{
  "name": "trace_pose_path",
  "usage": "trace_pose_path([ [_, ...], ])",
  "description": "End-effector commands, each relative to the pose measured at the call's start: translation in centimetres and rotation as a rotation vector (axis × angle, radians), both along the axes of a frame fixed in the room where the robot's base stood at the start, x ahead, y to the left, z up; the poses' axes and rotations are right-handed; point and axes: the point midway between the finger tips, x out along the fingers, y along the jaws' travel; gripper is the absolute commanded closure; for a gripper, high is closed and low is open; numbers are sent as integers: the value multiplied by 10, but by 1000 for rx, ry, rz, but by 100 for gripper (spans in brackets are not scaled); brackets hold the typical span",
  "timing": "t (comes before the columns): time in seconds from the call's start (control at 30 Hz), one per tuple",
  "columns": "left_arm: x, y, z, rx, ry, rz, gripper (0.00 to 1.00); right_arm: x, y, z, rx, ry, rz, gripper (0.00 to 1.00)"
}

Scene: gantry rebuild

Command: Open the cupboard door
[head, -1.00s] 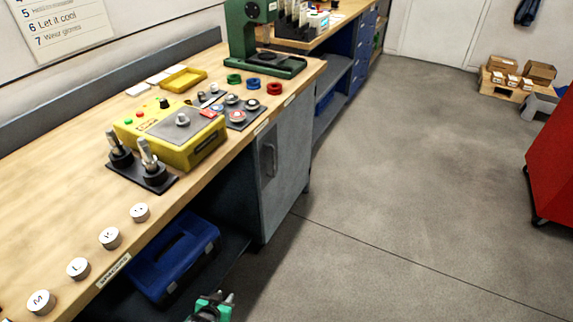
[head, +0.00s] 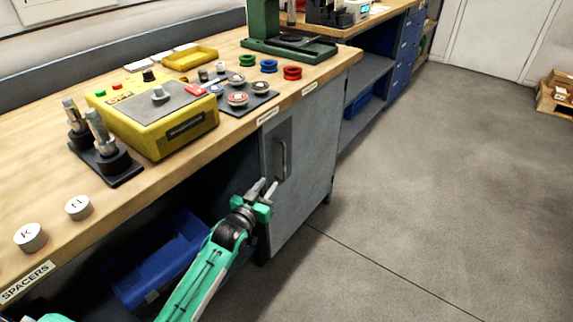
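The grey cupboard door (head: 306,170) is under the workbench in the head view and looks shut. Its upright bar handle (head: 282,159) is on a darker plate near the door's left edge. My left gripper (head: 268,187) is in front of the door's lower left part, a little below and left of the handle. Its two fingers are apart with nothing seen between them, and it looks clear of the handle. My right gripper is not in view.
The wooden workbench (head: 170,195) overhangs the cupboard and carries a yellow box (head: 160,120), a green press (head: 290,45) and small parts. A blue case (head: 160,260) sits on the shelf left of the cupboard.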

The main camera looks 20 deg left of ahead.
Motion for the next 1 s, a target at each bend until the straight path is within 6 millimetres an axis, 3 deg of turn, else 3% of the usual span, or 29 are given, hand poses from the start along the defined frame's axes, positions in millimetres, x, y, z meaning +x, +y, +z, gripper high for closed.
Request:
trace_pose_path([
  [0.6,100,-16,-1,-1,0,0,71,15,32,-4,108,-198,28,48],
  [0.8,116,-18,-1,0,1,0,71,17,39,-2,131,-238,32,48],
  [1.0,120,-19,-1,0,2,0,71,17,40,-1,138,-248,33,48],
])
